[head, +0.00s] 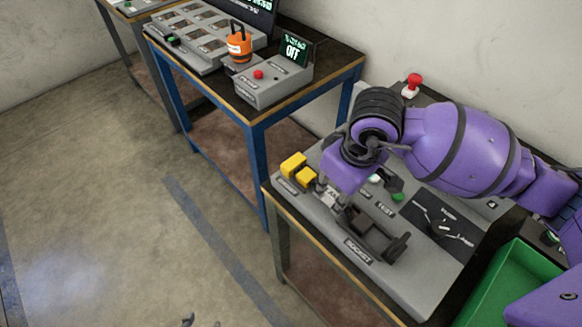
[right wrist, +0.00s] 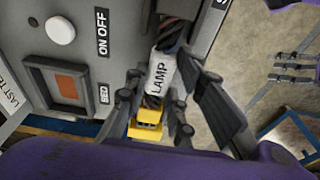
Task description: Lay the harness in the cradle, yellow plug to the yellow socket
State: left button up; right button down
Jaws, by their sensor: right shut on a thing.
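My right gripper (head: 331,187) is shut on the harness around its white LAMP sleeve (right wrist: 161,74). The sleeve lies between the fingers in the right wrist view, with a yellow plug (right wrist: 146,126) at its lower end. In the head view two yellow blocks (head: 293,164) (head: 306,178) sit close together left of the gripper; which is plug and which is socket I cannot tell. The dark cradle (head: 372,238) stands on the grey board just right of and below the gripper. My left gripper (head: 202,322) shows only as two separated fingertips at the bottom edge.
A green tray (head: 515,285) stands at right. A blue-legged table (head: 300,108) at back holds a red-button box and an orange item (head: 239,43).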

jog(key=c, duration=1.9)
grip_release()
jog(key=shift+f, duration=0.2)
jog(key=shift+c, duration=0.2)
jog(key=o, duration=0.5)
jog(key=shift+r, duration=0.1)
jog(key=shift+c, duration=0.2)
jog(key=shift+r, duration=0.55)
notch_tip(320, 180, up, 11)
jog(key=s+d, duration=0.1)
jog(key=shift+s, duration=0.2)
